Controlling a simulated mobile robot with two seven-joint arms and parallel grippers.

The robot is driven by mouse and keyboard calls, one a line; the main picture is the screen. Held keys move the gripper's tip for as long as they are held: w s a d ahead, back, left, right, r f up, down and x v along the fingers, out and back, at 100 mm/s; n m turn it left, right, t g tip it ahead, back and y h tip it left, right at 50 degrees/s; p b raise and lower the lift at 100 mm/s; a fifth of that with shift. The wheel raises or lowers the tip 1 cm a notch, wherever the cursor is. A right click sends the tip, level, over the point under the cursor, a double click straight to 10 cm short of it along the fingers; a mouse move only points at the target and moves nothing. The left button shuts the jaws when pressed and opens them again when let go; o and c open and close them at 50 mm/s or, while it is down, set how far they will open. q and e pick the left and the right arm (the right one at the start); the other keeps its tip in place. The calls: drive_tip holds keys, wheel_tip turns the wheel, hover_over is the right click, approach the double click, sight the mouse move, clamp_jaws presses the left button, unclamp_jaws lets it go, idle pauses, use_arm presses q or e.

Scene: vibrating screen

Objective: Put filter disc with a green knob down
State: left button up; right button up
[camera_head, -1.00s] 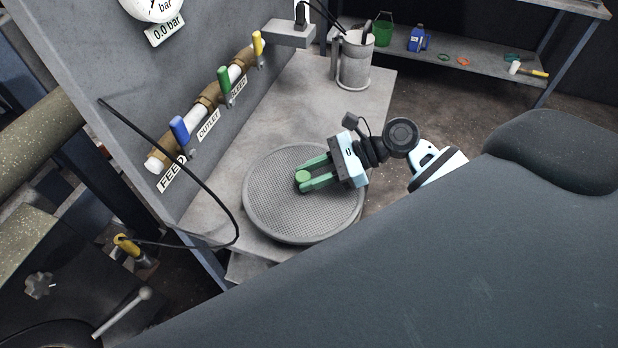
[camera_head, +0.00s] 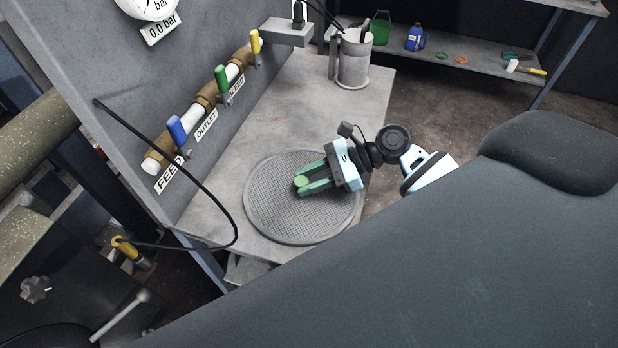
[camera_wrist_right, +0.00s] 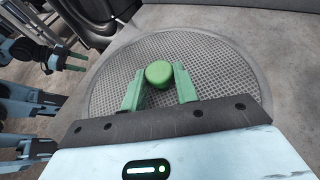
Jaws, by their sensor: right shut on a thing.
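The filter disc (camera_head: 275,215) is a round grey mesh plate with a rim. It lies flat at the near end of the grey bench top, on it or just above it; I cannot tell whether it touches. It also fills the middle of the right wrist view (camera_wrist_right: 215,75). Its green knob (camera_wrist_right: 159,74) stands at the centre. My right gripper (camera_head: 306,182) is shut on the knob from the right side, its green fingers on either side of it. A gripper with green fingers, seemingly my left (camera_wrist_right: 75,61), shows small in the right wrist view, away from the disc.
The bench top (camera_head: 300,110) is clear between the disc and a grey metal canister (camera_head: 354,60) at its far end. A panel with valves (camera_head: 205,95) stands along the left. A black cable (camera_head: 170,160) hangs close to the disc's left side.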

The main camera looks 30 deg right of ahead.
drive_tip(key=o, duration=0.9)
drive_tip(key=shift+o, duration=0.2)
drive_tip(key=shift+d, duration=0.1)
drive_tip(key=v, duration=1.2)
